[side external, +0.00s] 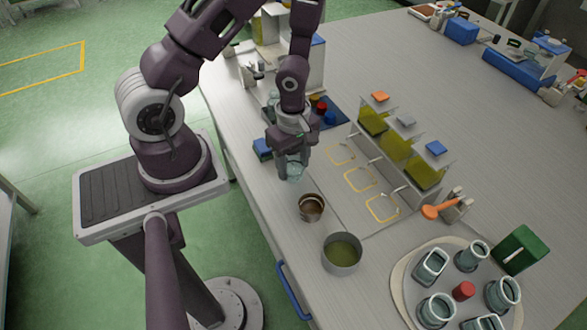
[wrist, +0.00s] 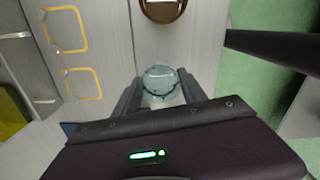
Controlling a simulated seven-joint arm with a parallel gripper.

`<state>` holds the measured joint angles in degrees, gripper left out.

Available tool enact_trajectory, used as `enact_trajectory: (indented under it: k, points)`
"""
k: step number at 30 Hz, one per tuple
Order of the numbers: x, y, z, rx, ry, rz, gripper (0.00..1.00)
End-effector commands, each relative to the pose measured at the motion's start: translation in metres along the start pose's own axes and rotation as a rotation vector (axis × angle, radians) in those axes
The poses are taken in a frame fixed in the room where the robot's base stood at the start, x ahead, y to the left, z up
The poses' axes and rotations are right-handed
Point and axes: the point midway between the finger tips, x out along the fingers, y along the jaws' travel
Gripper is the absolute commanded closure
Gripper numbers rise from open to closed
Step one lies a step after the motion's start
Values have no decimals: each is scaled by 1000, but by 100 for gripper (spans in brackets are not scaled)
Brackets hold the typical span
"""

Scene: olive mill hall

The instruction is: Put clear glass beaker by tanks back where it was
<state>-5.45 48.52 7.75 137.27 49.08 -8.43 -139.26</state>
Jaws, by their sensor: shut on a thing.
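My gripper (side external: 290,158) is shut on the clear glass beaker (side external: 293,171), which hangs below its fingers over the bench near its front edge. In the wrist view the beaker (wrist: 160,82) sits between the two fingers. Whether its base touches the bench I cannot tell. The row of tanks (side external: 397,146) with yellow-green liquid stands to the right of the gripper. In front of the tanks several yellow outlines (side external: 361,179) are marked on the bench mat, and no vessel stands on them.
A brown-lined metal pot (side external: 311,208) and a pot of green liquid (side external: 342,254) stand nearer the camera. A round tray (side external: 401,285) holds several glass jars and a red-capped item. A blue box (side external: 263,149) is left of the gripper. An orange-handled tool (side external: 437,210) lies right of the outlines.

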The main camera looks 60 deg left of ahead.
Motion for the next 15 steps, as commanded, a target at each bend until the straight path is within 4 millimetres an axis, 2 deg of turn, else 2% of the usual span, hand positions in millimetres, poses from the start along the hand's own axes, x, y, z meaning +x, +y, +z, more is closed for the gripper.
enact_trajectory:
  k: [3,14,15]
  points:
    - [17,-1,0,2,2,-3,100]
    - [21,0,0,0,0,0,100]
    - [21,0,0,0,0,1,43]
